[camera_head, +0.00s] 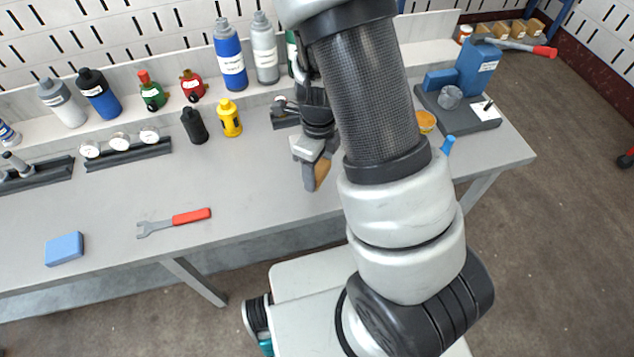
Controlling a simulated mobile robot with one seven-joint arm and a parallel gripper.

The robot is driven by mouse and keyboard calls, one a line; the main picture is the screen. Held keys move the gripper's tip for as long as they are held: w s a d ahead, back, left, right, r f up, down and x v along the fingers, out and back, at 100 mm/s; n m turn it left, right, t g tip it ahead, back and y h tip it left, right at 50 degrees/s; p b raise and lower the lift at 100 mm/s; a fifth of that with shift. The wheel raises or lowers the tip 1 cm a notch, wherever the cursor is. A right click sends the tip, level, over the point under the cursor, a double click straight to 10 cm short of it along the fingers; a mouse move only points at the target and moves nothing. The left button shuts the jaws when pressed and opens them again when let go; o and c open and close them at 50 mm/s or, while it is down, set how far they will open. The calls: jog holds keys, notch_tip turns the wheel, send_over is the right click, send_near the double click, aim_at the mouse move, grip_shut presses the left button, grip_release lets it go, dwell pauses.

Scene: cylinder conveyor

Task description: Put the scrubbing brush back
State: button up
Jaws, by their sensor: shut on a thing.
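My gripper (313,172) is above the grey workbench (245,190), near its front edge and right of the middle. It points down and is shut on a tan-brown piece, which appears to be the scrubbing brush (323,174). The fingers and my arm hide much of the brush, so its bristles cannot be made out. Whether it touches the bench top cannot be told.
A red-handled wrench (180,220) and a blue sponge (65,248) lie at the left front. Several bottles line the back ledge (140,85). A dark tray (470,115) with a blue container stands at right. My arm hides the bench's right middle.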

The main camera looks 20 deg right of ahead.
aim_at(318, 179)
jog(key=shift+f+b, duration=0.6)
jog(key=shift+f, duration=1.4)
jog(key=shift+f, duration=0.1)
jog(key=o, duration=1)
